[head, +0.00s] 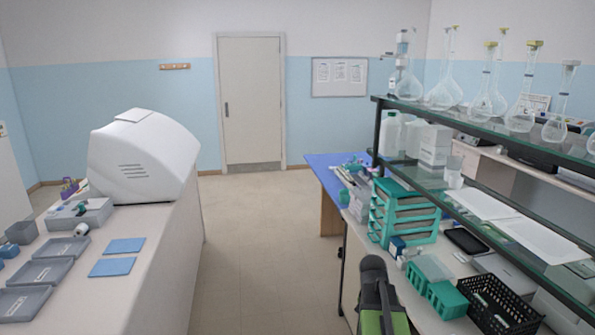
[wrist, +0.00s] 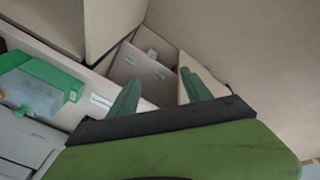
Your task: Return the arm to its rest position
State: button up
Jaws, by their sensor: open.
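My arm (head: 380,305) shows at the bottom of the head view, dark with a green part, in front of the right-hand bench. The fingertips are not clear in the head view. In the wrist view my gripper (wrist: 162,90) has its two green fingers apart, with nothing between them. Beyond the fingers are pale panels and what may be an open box or drawer, too unclear to name.
Beside my arm on the right bench are green racks (head: 433,283), a black basket (head: 500,305) and a teal drawer stack (head: 403,212). A glass shelf (head: 480,128) with several flasks overhangs that bench. The left bench (head: 150,260) carries a white machine (head: 143,160). The aisle floor (head: 255,240) is clear.

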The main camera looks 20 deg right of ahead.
jog(key=w+a+f+n+y+b, duration=0.1)
jog(key=a+n, duration=0.4)
jog(key=a, duration=1.2)
jog(key=w+a+f+n+y+b, duration=0.1)
jog(key=a+f+n, duration=0.2)
jog(key=a, duration=1.4)
jog(key=n, duration=0.2)
jog(key=shift+w+n+y+b, duration=0.3)
jog(key=shift+w+y+b, duration=0.05)
jog(key=shift+w+y, duration=0.05)
jog(key=shift+a, duration=0.1)
jog(key=shift+c, duration=0.5)
